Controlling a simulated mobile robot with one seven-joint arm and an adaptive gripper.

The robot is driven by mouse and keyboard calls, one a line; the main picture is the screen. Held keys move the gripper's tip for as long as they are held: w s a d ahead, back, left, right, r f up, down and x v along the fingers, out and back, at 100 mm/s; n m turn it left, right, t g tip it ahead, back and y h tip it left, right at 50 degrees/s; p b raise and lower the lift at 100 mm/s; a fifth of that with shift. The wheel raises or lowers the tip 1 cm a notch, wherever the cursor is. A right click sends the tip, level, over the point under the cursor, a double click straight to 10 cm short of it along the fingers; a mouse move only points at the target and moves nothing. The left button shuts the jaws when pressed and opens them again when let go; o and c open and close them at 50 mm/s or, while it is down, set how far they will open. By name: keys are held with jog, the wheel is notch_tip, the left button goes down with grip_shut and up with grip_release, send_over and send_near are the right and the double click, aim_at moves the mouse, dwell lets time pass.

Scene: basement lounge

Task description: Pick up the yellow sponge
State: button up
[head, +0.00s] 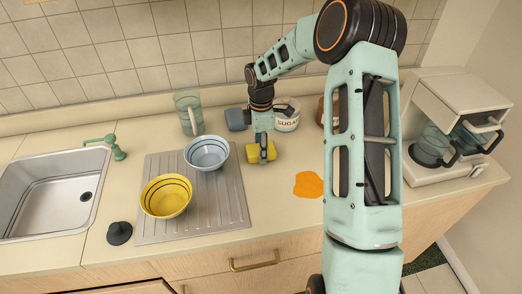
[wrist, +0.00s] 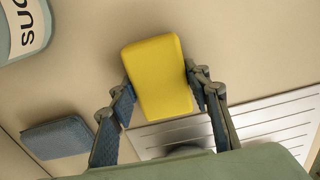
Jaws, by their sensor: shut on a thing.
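The yellow sponge (wrist: 158,78) is between the two fingers of my gripper (wrist: 160,100) in the wrist view, with a finger pressed to each side. In the head view the sponge (head: 262,152) shows at the end of my gripper (head: 263,148), over the counter just right of the blue-grey bowl. My gripper is shut on it. Whether the sponge touches the counter or hangs a little above it, I cannot tell.
A blue sponge (wrist: 60,138) lies nearby. A sugar jar (head: 287,117) and a glass pitcher (head: 189,112) stand behind. A blue-grey bowl (head: 206,153) and a yellow bowl (head: 166,196) sit on the drainboard (head: 225,212). An orange spill (head: 308,185) lies on the counter.

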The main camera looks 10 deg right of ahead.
jog(key=shift+r, duration=0.6)
jog(key=s+r+b, duration=0.2)
jog(key=s+r, duration=0.9)
jog(key=s, duration=0.3)
jog(key=shift+d+r+b, duration=0.15)
jog(key=shift+r+b, duration=0.15)
jog(key=shift+r, duration=0.05)
jog(key=o, duration=0.3)
jog(key=c, duration=0.5)
